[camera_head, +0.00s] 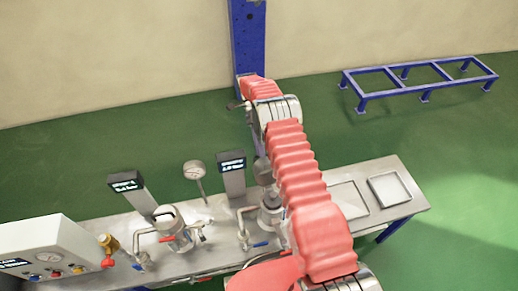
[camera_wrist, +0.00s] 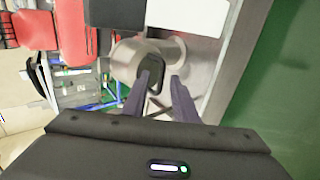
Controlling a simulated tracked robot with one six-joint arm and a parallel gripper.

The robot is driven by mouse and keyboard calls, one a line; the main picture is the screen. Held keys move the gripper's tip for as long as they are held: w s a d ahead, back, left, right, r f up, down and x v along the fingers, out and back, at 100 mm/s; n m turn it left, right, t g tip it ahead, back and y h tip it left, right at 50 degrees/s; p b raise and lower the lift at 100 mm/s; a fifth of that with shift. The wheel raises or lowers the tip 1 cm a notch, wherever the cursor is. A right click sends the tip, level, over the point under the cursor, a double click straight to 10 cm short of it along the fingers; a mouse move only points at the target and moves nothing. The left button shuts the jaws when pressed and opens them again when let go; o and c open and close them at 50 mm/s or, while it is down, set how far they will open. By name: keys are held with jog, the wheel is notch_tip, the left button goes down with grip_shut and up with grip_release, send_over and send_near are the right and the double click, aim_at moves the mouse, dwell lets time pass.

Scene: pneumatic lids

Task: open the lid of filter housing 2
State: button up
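Two metal filter housings stand on the bench. Nothing is clearly held.
The steel bench (camera_head: 410,203) carries a control box (camera_head: 50,255) at left, a pressure gauge (camera_head: 194,170), and two dark displays on posts, the right one (camera_head: 232,162) close to my arm. A blue frame (camera_head: 420,85) stands on the green floor behind; a blue column (camera_head: 247,40) rises at the back.

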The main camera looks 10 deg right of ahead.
notch_tip(320, 180, up, 10)
dwell(0.8)
